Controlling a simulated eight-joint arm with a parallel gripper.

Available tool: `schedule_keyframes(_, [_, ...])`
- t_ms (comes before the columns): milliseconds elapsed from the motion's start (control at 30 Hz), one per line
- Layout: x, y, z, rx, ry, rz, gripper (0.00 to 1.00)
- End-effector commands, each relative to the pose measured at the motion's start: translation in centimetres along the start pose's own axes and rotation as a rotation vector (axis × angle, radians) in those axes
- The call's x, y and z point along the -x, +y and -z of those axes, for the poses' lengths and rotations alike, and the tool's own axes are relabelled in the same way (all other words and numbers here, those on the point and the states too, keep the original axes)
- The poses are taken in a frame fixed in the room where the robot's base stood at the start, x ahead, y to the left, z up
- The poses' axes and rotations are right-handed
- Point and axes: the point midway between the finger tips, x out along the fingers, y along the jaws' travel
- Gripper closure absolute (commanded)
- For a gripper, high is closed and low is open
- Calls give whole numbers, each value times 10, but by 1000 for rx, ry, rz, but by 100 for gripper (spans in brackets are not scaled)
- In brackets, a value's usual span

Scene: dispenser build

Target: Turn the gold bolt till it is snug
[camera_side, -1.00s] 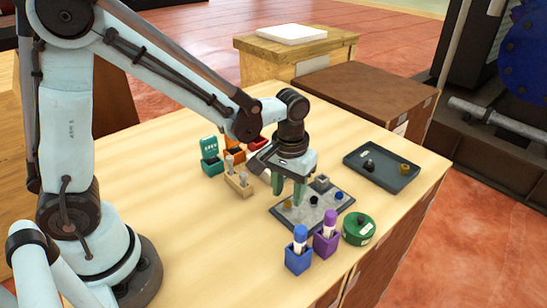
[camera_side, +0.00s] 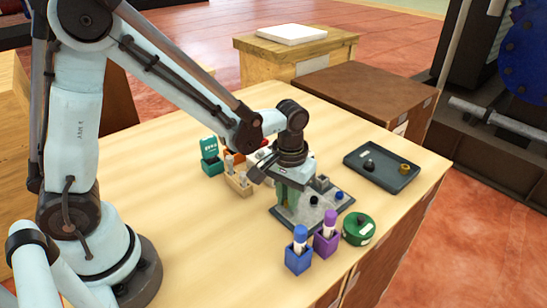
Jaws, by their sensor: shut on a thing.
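The grey plate (camera_side: 325,211) lies on the table, with a black bolt (camera_side: 314,200) and a blue bolt (camera_side: 339,195) on it. My gripper (camera_side: 286,203) is down at the plate's left part, its green fingers pointing down and shut on the gold bolt. The gold bolt is hidden behind the fingers, so its seating in the plate cannot be seen. A small grey block (camera_side: 322,183) stands at the plate's back edge.
A dark tray (camera_side: 372,178) at the right holds a black and a gold piece. Blue (camera_side: 298,260) and purple (camera_side: 326,245) holders and a green round tin (camera_side: 358,230) stand in front. A wooden stand (camera_side: 238,185) and a teal box (camera_side: 211,160) are left.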

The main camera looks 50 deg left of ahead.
Motion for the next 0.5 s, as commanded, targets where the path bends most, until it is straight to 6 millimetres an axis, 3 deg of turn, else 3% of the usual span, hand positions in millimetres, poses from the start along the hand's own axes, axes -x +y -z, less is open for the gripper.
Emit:
schedule_keyframes(267, [0, 0, 0, -46, -1, 0, 100])
schedule_keyframes(500, [0, 0, 0, -193, -3, -1, 100])
